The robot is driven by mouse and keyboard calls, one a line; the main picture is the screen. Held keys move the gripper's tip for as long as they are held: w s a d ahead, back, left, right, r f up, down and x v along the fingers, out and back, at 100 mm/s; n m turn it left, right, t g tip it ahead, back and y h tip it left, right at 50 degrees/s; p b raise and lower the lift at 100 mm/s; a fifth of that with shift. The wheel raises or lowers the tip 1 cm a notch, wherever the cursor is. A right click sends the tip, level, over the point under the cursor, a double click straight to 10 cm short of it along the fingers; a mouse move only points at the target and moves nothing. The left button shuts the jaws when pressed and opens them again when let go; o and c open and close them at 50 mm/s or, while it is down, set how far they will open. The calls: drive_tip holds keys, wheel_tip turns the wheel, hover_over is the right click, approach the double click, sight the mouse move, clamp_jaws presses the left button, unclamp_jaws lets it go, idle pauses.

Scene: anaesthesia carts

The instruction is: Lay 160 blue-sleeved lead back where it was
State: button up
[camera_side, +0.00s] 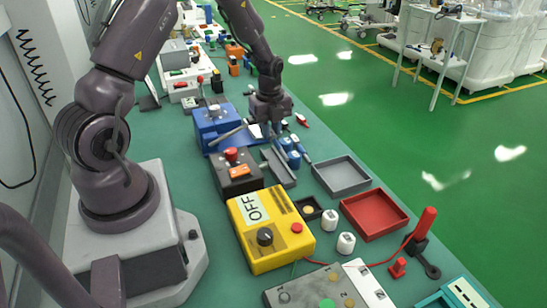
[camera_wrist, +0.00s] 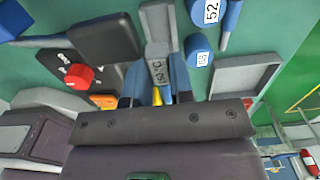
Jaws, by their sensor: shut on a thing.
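My gripper (camera_side: 268,128) is low over the far middle of the bench, beside the blue box, with its jaws shut. Two blue round pieces (camera_wrist: 198,50) with white number labels stand right of the fingers; one reads 52, the other is hard to read. They also show in the side view (camera_side: 293,159).
A blue box (camera_side: 213,122) and a black box with a red button (camera_side: 238,181) stand left of the channel. A grey tray (camera_side: 341,190), a red tray (camera_side: 374,228) and a yellow OFF box (camera_side: 282,255) lie nearer the side camera. Some green bench top is clear around the trays.

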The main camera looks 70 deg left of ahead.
drive_tip(key=shift+r, duration=0.15)
drive_tip(key=shift+c, duration=0.2)
drive_tip(key=shift+w+d+r+n, duration=0.15)
drive_tip(key=shift+w+d+r, duration=0.15)
drive_tip(key=shift+r, duration=0.2)
drive_tip(key=shift+w+d+r+n, duration=0.15)
drive_tip(key=shift+w+d+r, duration=0.1)
drive_tip(key=shift+r, duration=0.25)
wheel_tip(320, 180, up, 2)
drive_tip(key=d+n, duration=0.2)
drive_tip(key=n, duration=1.5)
hover_over(312, 147)
drive_tip(key=shift+t, duration=0.3)
drive_tip(key=f, duration=0.8)
drive_tip(key=shift+s+d+f, duration=0.1)
drive_tip(key=shift+s+f, duration=0.1)
drive_tip(key=shift+s, duration=0.15)
drive_tip(key=shift+w+f, duration=0.15)
drive_tip(key=shift+f, duration=0.75)
drive_tip(key=shift+w+f, duration=0.1)
drive_tip(key=shift+f, duration=0.75)
drive_tip(key=shift+f, duration=0.1)
